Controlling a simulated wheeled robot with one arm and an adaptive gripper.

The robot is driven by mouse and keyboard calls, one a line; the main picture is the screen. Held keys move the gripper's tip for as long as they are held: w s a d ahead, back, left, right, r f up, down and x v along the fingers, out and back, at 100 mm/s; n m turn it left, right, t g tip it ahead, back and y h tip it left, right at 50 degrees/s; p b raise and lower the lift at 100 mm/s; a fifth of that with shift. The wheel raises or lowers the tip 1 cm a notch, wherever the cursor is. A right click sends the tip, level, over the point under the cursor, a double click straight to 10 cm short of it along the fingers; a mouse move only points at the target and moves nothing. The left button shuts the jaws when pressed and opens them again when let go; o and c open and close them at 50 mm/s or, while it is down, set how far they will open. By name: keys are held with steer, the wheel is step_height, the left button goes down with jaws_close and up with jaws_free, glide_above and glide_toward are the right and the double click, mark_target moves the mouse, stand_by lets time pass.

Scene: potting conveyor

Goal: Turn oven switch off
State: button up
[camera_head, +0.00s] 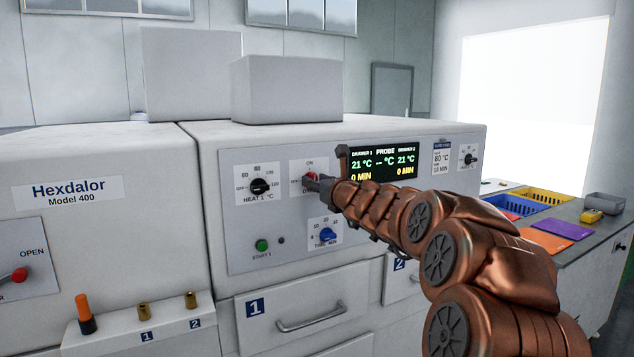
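The oven switch (309,177) is a small red-tipped switch on the oven's pale control panel (242,226), with ON printed above it. The label below it is mostly covered by my gripper. My gripper (322,184) reaches in from the right, its dark tip at or very near the switch. I cannot tell whether it touches. Whether the fingers are open or shut is unclear from this angle. The switch's exact position is partly hidden. The oven (380,133) is a white box with a lit display (384,163) reading 21 °C and 0 MIN twice.
A black HEAT 1 knob (261,186) sits left of the switch; a blue TIME knob (325,235) and green START 1 button (262,246) sit below. A handled drawer (290,306) is underneath. The Hexdalor machine (110,215) stands left. Trays (515,204) lie on the right counter.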

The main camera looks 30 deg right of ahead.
jaws_close()
stand_by(0.3)
steer(key=shift+a+n+b, duration=0.1)
steer(key=shift+n+b, duration=0.2)
steer(key=shift+n, duration=0.3)
steer(key=shift+a+f+n+b, duration=0.1)
steer(key=shift+n+b, duration=1.8)
steer(key=shift+n, duration=2.3)
steer(key=shift+f+n+b, duration=0.1)
steer(key=shift+n+b, duration=1.8)
steer(key=shift+n, duration=2.3)
